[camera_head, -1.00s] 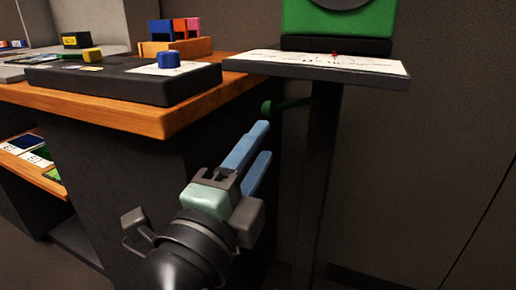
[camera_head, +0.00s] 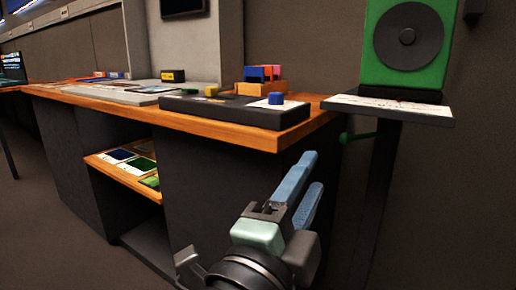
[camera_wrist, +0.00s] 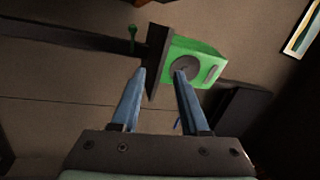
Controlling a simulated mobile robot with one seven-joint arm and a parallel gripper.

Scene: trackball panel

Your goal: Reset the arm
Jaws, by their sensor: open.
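My gripper (camera_head: 314,172) has two blue fingers and is open with nothing between them. In the head view it is in front of the wooden desk's right end, lower than the desktop. In the wrist view the two fingers (camera_wrist: 160,72) stand apart. Beyond them is a green box with a dark round disc (camera_wrist: 205,62) on a dark stand plate (camera_wrist: 157,60). The same green box (camera_head: 424,70) is at the upper right in the head view.
The wooden desk (camera_head: 230,136) carries a black panel (camera_head: 225,112) with a blue knob (camera_head: 275,98). A stand plate (camera_head: 390,112) on a dark post is at right, with a green knob (camera_head: 346,137) below it. An open shelf (camera_head: 110,165) holds cards.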

